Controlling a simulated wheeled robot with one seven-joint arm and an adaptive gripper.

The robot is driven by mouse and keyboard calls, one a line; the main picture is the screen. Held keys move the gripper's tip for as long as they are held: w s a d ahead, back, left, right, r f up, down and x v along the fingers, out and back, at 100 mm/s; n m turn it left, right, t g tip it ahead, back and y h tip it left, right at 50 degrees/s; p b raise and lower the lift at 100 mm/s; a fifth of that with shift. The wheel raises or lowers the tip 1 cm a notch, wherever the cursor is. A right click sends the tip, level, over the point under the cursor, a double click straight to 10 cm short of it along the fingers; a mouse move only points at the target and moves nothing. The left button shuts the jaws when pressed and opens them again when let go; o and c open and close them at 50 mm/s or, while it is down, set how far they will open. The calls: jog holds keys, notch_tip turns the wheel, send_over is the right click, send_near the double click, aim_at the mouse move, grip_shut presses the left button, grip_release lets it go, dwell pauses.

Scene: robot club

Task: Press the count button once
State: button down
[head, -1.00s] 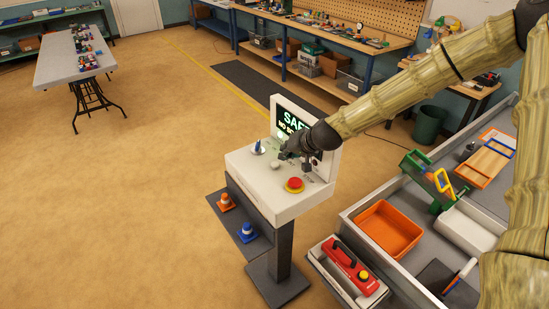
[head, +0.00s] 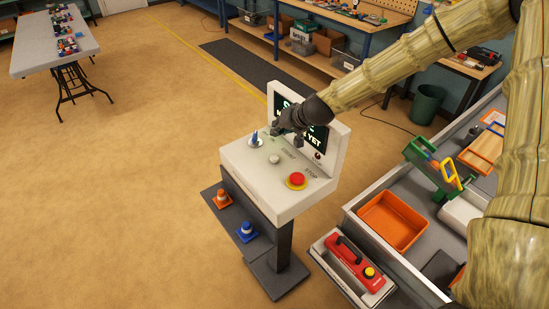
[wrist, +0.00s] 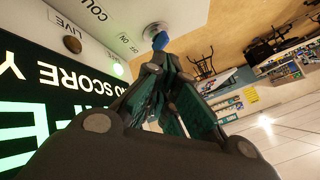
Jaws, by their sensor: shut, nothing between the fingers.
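The count button (head: 274,159) is a small pale round button on the white console top (head: 245,165), beside the printed word COUNT. In the head view my gripper (head: 275,131) is above the back of the console, close to the blue switch (head: 255,140) and behind the count button. In the wrist view my gripper (wrist: 163,62) is shut and empty, with its tips just short of the blue switch (wrist: 160,40). I cannot tell whether they touch. The count button is not visible in the wrist view, though part of its label shows.
A red STOP button (head: 296,181) sits in front of the count button. The upright screen (head: 320,130) reads partly "NO SCORE Y" in the wrist view. A bench (head: 430,255) with an orange tray (head: 392,221) stands right.

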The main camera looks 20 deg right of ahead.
notch_tip(320, 180, down, 3)
jog(key=shift+s+f+b, duration=0.1)
jog(key=shift+f+b, duration=0.1)
jog(key=shift+b, duration=0.85)
jog(key=b, duration=0.3)
send_over(277, 156)
notch_tip(277, 156, down, 4)
jog(key=shift+f, duration=0.55)
jog(key=shift+f+b, duration=0.2)
jog(key=shift+b, duration=0.2)
jog(key=shift+f, duration=0.2)
